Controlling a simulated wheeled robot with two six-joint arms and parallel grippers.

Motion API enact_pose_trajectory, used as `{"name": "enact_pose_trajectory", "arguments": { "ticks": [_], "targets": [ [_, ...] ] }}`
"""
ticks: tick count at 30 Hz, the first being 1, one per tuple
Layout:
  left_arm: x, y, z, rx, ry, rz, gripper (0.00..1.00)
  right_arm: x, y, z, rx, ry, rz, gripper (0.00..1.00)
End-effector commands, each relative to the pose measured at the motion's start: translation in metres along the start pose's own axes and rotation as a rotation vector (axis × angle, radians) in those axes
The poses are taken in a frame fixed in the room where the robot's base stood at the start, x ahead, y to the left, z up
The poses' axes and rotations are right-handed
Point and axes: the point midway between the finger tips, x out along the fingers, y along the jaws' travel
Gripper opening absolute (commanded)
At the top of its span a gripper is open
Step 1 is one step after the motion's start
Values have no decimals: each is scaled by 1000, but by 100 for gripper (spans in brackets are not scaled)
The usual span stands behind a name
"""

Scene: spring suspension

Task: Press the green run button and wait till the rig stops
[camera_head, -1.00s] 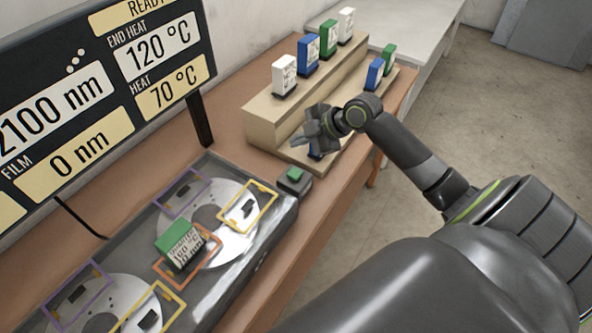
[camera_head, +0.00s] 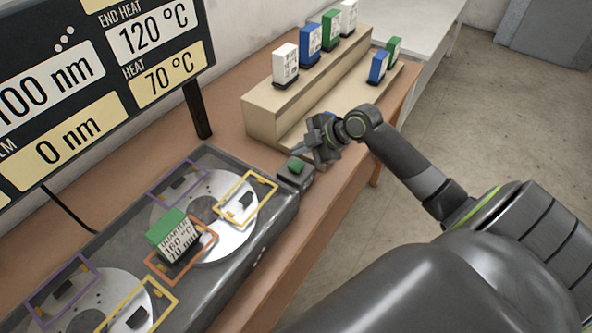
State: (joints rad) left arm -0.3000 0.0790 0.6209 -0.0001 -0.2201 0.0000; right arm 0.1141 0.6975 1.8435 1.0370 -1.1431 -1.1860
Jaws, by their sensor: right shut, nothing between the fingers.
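The green run button (camera_head: 296,166) sits on a small dark box at the right end of the rig. My right gripper (camera_head: 303,152) is shut and empty, close to the button on its far right side; whether it touches the button cannot be told. The rig (camera_head: 274,224) is a long grey tray with round metal plates and coloured frames. A green-topped block (camera_head: 174,236) labelled "QUARTER 160 °C" stands in the orange frame. The display board (camera_head: 100,75) reads end heat 120 °C, heat 70 °C and film 0 nm. My left gripper is not in view.
A stepped wooden rack (camera_head: 268,112) behind the button holds several white, blue and green blocks. The display's post (camera_head: 197,108) rises behind the rig. The brown table (camera_head: 237,125) has bare room between rig and rack.

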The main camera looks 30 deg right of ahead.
Motion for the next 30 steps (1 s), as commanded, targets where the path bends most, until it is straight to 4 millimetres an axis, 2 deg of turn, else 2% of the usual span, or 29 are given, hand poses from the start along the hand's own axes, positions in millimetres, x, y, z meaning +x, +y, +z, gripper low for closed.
{"name": "enact_pose_trajectory", "arguments": {
  "ticks": [1,6,30],
  "targets": [
    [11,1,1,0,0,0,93,8,-6,6,0,0,0,0],
    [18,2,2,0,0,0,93,15,-10,11,0,0,0,0],
    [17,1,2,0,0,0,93,14,-10,10,0,1,1,0]
  ]
}}
